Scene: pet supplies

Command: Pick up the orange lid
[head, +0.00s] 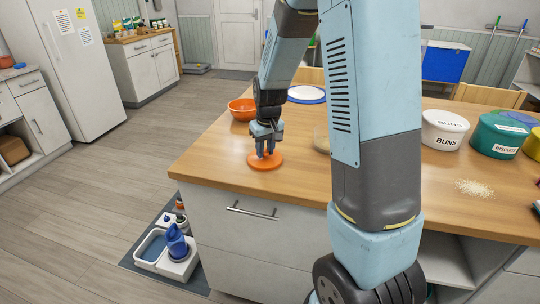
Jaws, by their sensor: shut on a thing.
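The orange lid (258,164) is a flat round disc at the left front part of the wooden counter. My gripper (265,155) points straight down over it, with its fingertips at the middle of the lid. The gripper is shut on the lid, probably at a small knob that the fingers hide. The lid looks level and at or very near the counter top; I cannot tell whether it is clear of the surface.
An orange bowl (241,109) and a blue-rimmed white plate (307,94) stand behind. A white BUNS tub (444,130) and a green biscuit tub (497,136) stand at right, near spilled crumbs (473,188). My arm hides the counter's middle.

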